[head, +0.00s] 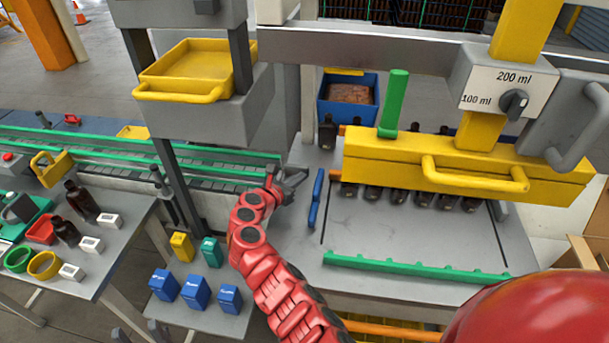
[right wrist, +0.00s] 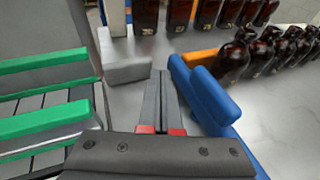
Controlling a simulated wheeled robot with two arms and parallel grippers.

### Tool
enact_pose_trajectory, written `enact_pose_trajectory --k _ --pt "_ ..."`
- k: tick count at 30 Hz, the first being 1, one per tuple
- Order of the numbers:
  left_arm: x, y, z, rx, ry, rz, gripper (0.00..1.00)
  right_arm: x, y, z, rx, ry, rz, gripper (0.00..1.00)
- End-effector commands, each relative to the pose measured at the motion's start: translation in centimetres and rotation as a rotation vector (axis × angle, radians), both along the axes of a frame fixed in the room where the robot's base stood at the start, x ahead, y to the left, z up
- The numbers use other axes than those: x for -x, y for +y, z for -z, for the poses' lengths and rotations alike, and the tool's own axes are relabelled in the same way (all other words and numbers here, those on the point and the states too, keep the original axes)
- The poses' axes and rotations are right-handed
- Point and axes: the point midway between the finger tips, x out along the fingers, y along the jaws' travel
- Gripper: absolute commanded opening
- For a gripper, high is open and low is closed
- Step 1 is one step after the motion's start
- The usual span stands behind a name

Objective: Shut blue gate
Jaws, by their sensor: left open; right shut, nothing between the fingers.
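The blue gate (head: 316,198) stands upright at the left edge of the grey filling table. In the right wrist view the blue gate (right wrist: 215,98) shows as rounded blue bars just right of my fingers. My right gripper (head: 298,180) is beside the gate, on its left, between it and the conveyor. Its fingers (right wrist: 161,85) are shut and empty, pointing forward past the gate. I cannot tell whether they touch it. My left gripper is not in view.
Amber bottles (right wrist: 236,58) stand in rows beyond and right of the gate. A conveyor with green rails (head: 110,150) runs at the left. A grey block (right wrist: 125,66) sits ahead of my fingers.

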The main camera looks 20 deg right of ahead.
Motion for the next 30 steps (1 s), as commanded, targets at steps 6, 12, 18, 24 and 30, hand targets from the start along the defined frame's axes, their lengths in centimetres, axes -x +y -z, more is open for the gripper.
enact_pose_trajectory --k 6,12,18,24,30 --pt "0.0 0.0 1.1 0.000 0.000 0.000 0.50 2.1 3.0 -0.7 -0.001 -0.001 -0.007 0.00" --pt "0.0 0.0 2.4 0.000 0.000 0.000 0.50 4.6 6.4 -1.9 -0.005 0.000 -0.008 0.00" --pt "0.0 0.0 3.4 0.000 0.000 0.000 0.50 6.7 9.2 -3.1 -0.003 0.000 -0.007 0.00" --pt "0.0 0.0 3.6 0.000 0.000 0.000 0.50 7.6 10.1 -3.7 -0.003 0.003 -0.001 0.00" --pt "0.0 0.0 3.6 0.000 0.000 0.000 0.50 7.6 10.1 -3.8 -0.003 0.003 0.000 0.00"
